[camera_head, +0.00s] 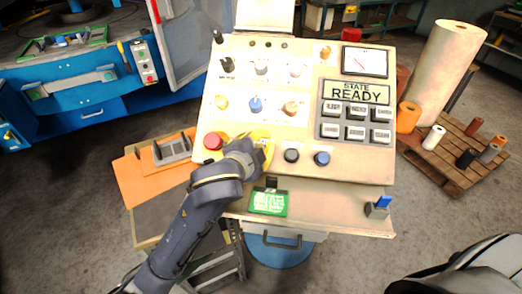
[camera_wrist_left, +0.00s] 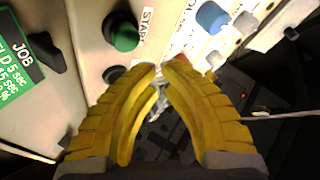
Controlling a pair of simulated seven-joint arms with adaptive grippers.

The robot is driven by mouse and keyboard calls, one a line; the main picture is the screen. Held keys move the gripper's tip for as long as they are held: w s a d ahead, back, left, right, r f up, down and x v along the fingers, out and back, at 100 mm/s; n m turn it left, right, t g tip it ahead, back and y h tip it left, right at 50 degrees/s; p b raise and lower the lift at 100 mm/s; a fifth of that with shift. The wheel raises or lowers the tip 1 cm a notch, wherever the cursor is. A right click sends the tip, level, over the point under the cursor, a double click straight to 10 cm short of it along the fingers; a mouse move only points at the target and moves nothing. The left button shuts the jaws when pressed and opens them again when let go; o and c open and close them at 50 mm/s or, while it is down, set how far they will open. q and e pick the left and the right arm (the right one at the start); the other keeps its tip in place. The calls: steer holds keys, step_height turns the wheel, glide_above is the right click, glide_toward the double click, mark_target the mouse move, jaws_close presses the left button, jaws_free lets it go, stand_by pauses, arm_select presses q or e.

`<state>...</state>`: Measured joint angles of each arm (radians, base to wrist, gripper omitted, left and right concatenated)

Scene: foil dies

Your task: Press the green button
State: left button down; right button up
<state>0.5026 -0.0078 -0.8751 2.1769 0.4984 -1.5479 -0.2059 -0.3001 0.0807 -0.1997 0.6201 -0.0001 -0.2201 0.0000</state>
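The green button (camera_wrist_left: 125,38) shows in the left wrist view, a round cap in a dark collar beside a START label. It is up and left of my left fingertips, apart from them in that picture. In the head view I cannot make it out; my left gripper (camera_head: 264,146) covers part of the lower button row. Its yellow fingers also show in the left wrist view (camera_wrist_left: 162,68), with tips drawn together and nothing held between them. The control panel (camera_head: 300,115) is cream, and its display (camera_head: 356,93) reads STATE READY.
A red button (camera_head: 213,141) lies left of my left gripper. A black button (camera_head: 291,156) and a blue button (camera_head: 322,158) lie to its right. Knobs fill the rows above. A green JOB card (camera_head: 268,202) stands on the ledge below.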

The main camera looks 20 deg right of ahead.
arm_select(q)
steer(key=shift+w+d+f, duration=0.25)
steer(key=shift+w+f, duration=0.25)
steer(key=shift+f, duration=0.3)
steer(key=shift+w+d+f, duration=0.2)
steer(key=shift+w+f, duration=0.3)
steer(key=shift+f, duration=0.35)
stand_by(2.4)
steer(key=shift+r, duration=0.15)
steer(key=shift+s+a+r, duration=0.25)
steer(key=shift+s+r, duration=0.25)
steer(key=shift+r, duration=0.2)
steer(key=shift+s+a+r, duration=0.2)
steer(key=shift+s+r, duration=0.2)
steer(key=shift+r, duration=0.3)
steer(key=shift+s+a+r, duration=0.2)
steer(key=shift+s+r, duration=0.25)
steer(key=shift+r, duration=0.2)
steer(key=shift+s+a+r, duration=0.2)
steer(key=shift+s+r, duration=0.2)
steer(key=shift+r, duration=0.3)
